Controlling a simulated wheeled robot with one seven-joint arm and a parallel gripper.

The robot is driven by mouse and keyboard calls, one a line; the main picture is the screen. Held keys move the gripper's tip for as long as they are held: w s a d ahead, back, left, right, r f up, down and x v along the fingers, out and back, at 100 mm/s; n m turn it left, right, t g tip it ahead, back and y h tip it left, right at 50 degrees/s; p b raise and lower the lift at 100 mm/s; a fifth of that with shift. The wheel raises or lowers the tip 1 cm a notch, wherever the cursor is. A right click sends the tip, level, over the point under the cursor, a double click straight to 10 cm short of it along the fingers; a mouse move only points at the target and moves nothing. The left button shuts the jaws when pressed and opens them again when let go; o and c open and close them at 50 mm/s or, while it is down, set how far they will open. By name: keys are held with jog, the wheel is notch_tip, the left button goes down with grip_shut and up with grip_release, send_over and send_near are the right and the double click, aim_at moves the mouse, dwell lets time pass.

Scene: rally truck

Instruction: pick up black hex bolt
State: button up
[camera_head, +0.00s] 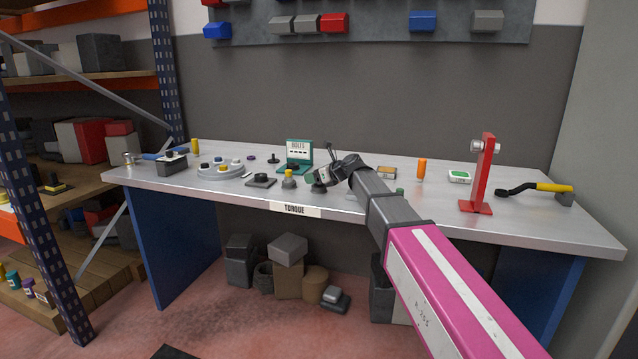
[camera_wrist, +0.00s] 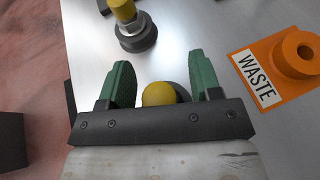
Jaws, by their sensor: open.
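My gripper (camera_head: 318,176) is open, low over the front middle of the workbench. Its two green fingers stand apart in the wrist view (camera_wrist: 160,82). A yellow rounded top (camera_wrist: 158,94) shows between them, with a dark round edge (camera_wrist: 183,91) beside it, partly hidden by the gripper body. In the head view a small dark piece (camera_head: 319,188) sits just below the fingers. I cannot tell whether it is the black hex bolt. Another small dark upright piece (camera_head: 274,160) stands farther back, left of the green BOLTS box; its shape is too small to be sure.
A round grey tray (camera_head: 220,172) and red stand (camera_head: 480,178) flank the area.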

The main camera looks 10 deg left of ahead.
jog(key=shift+a, duration=0.1)
jog(key=c, duration=1)
